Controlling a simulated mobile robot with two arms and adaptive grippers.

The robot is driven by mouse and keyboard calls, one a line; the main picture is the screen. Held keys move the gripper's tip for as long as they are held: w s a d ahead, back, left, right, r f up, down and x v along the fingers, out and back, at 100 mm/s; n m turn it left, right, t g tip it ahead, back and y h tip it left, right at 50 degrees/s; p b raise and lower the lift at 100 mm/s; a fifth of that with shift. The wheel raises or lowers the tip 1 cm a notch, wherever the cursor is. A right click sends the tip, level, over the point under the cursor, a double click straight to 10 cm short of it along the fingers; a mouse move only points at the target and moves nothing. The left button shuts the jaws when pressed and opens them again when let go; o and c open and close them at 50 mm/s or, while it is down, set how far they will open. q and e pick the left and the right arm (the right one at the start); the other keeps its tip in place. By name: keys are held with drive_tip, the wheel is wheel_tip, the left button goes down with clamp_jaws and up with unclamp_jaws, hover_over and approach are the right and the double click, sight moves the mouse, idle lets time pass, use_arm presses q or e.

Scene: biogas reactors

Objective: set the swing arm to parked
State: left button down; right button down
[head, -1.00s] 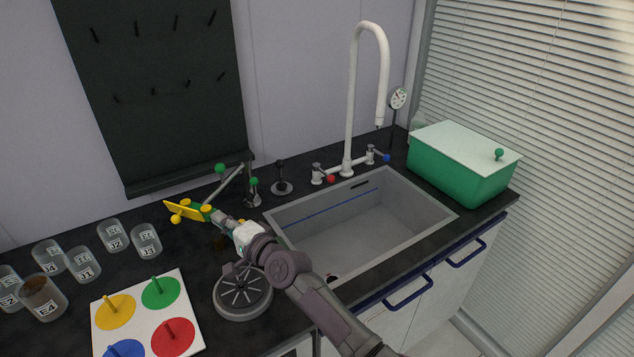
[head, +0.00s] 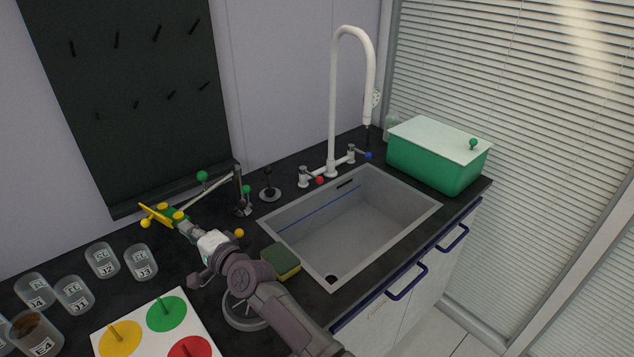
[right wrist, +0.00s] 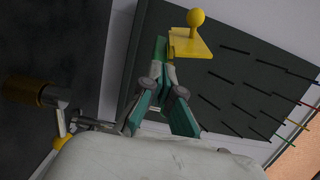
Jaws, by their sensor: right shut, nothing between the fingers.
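The swing arm is a thin grey bar (head: 212,188) that runs from a dark upright post (head: 240,190) beside the sink down toward the left. Around its outer end are a yellow plate (head: 157,215) and a yellow ball (head: 145,223). My right gripper (head: 182,222) is shut and empty, its tips close beside the yellow plate; I cannot tell whether they touch. In the right wrist view, the yellow plate (right wrist: 188,46) with its ball (right wrist: 196,17) shows just beyond the fingers (right wrist: 167,85). Green balls stand near the bar (head: 202,176) and post (head: 246,189). My left gripper is out of view.
The sink (head: 425,208) with a white tap (head: 334,100) lies right of the post. A sponge (head: 281,261) lies at its left corner. Several cups (head: 102,260) and a white board with coloured discs (head: 190,305) are at left. A green box (head: 425,165) stands at right.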

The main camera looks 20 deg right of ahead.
idle(0.4)
drive_tip(key=v, duration=1.2)
drive_tip(key=shift+f, duration=0.1)
